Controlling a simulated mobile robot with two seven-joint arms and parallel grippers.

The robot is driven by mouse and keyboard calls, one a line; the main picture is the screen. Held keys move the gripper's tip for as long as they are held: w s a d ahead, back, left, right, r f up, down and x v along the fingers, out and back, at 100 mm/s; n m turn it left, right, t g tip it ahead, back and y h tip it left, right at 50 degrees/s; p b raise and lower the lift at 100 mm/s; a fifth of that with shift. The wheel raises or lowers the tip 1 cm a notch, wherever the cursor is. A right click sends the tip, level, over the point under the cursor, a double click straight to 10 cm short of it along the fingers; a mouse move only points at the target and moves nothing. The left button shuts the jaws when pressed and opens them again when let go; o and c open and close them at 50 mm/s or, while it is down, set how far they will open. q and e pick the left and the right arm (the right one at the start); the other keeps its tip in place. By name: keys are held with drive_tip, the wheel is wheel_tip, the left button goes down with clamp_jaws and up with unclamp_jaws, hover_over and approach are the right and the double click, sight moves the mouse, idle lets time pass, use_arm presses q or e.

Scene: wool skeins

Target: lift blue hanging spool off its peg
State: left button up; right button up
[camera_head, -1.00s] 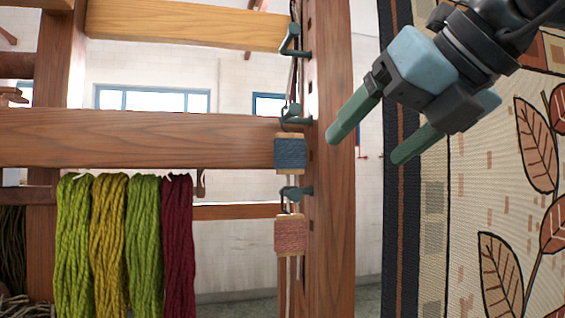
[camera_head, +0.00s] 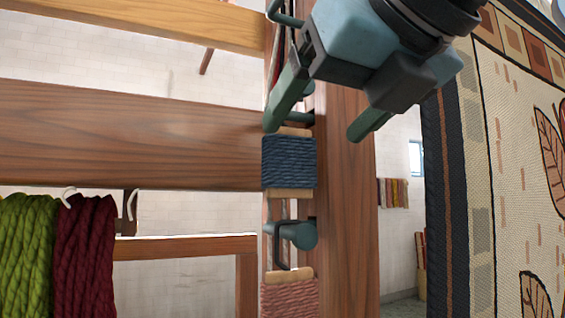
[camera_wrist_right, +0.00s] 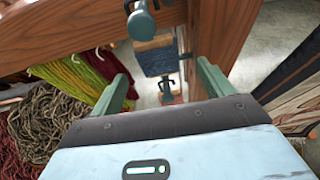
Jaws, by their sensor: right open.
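The blue spool (camera_head: 289,161), dark blue yarn between wooden ends, hangs against the wooden post at the end of the crossbeam. It also shows in the right wrist view (camera_wrist_right: 156,60), just beyond the space between the fingers, under a teal peg (camera_wrist_right: 141,22). My right gripper (camera_head: 318,132) is open and empty. In the head view its left fingertip overlaps the spool's upper edge and its right finger is in front of the post. The spool's own peg is largely hidden behind the left finger. My left gripper is not in view.
A pink spool (camera_head: 290,297) hangs below, under another teal peg (camera_head: 297,235). Green (camera_head: 27,255) and dark red skeins (camera_head: 84,254) hang at left from the wooden crossbeam (camera_head: 130,135). A patterned rug (camera_head: 510,150) hangs at right.

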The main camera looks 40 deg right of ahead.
sight(294, 159)
drive_tip(key=shift+x, duration=1.45)
drive_tip(key=shift+f+p+x, duration=0.15)
drive_tip(key=shift+p+x, duration=0.05)
drive_tip(key=shift+x, duration=1.05)
drive_tip(key=shift+f+p+x, duration=0.2)
drive_tip(key=shift+x, duration=1.1)
drive_tip(key=shift+s+a, duration=0.15)
drive_tip(key=shift+a, duration=0.05)
drive_tip(key=shift+c, duration=0.4)
drive_tip(key=c, duration=1)
